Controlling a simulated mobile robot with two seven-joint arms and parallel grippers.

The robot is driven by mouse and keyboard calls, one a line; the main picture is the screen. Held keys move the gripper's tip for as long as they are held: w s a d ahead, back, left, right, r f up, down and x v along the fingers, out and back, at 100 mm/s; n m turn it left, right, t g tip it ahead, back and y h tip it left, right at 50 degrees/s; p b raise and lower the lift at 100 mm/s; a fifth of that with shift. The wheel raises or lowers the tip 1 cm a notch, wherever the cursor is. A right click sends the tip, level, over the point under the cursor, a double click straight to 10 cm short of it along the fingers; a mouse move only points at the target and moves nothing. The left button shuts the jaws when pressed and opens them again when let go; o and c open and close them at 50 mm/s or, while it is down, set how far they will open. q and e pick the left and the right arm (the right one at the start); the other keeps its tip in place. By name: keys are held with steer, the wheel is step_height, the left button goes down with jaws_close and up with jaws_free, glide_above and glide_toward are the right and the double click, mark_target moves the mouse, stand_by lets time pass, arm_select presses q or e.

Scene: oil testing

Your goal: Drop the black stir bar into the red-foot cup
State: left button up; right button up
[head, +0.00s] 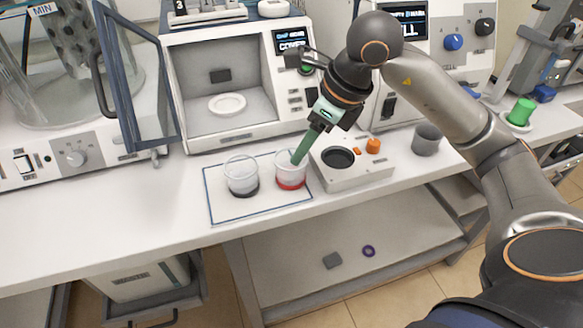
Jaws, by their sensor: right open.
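The red-foot cup (291,182) is a clear cup with a red base, standing upright at the right of a blue-outlined rectangle on the white bench. I cannot make out a black stir bar. A second clear cup (241,178) with a dark base stands to the left. My left gripper is out of view.
A white device (345,178) with a dark round well and orange knob stands right of the cups. A grey cup (426,139) stands farther right. An open-doored oven (180,110) is behind. The bench's left front is clear.

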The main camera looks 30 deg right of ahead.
arm_select(q)
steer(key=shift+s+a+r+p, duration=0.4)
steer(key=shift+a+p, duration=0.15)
steer(key=shift+p, duration=0.4)
arm_select(e)
steer(key=v, duration=1.2)
steer(key=shift+r, duration=0.15)
steer(key=shift+s, duration=0.1)
